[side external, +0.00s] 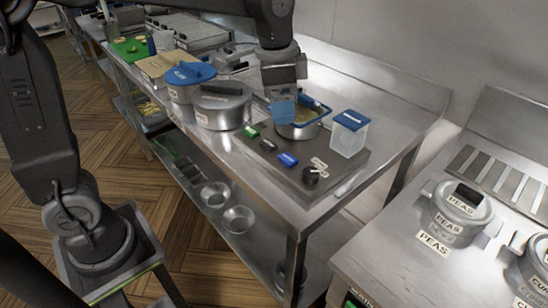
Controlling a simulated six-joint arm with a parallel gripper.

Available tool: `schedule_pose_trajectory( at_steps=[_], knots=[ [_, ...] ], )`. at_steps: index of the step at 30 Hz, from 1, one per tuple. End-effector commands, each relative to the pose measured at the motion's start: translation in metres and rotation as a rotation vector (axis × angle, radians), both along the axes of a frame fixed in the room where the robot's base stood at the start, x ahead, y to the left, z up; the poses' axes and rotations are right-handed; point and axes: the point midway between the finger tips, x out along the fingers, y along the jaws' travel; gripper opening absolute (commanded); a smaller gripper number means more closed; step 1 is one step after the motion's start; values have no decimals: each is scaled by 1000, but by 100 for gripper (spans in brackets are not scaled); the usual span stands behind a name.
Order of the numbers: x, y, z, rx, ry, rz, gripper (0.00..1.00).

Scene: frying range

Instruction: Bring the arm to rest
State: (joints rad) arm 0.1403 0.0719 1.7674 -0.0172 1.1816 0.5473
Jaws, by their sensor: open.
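My gripper (283,100) hangs at the end of my dark arm, pointing down over the steel counter (310,205). It is right above or in front of a round metal pot with a blue-rimmed basket (312,117); I cannot tell whether it touches them. The fingers look bluish and blurred against the pot, and nothing clearly shows held between them. The jaws are open.
A lidded pot (222,107) and a blue-lidded pot (188,80) stand left of my gripper. A clear box with a blue lid (350,132) stands right. A dark panel (290,163) carries small coloured blocks. A PEAS pot (460,207) sits on the right counter.

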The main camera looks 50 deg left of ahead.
Motion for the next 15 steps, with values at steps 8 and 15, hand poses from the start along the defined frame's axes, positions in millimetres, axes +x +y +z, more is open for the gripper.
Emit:
schedule_pose_trajectory(
  at_steps=[8,15],
  knots=[
    [-92,36,16,-68,-178,333,68],
    [-153,52,-3,-140,-302,568,68]
  ],
)
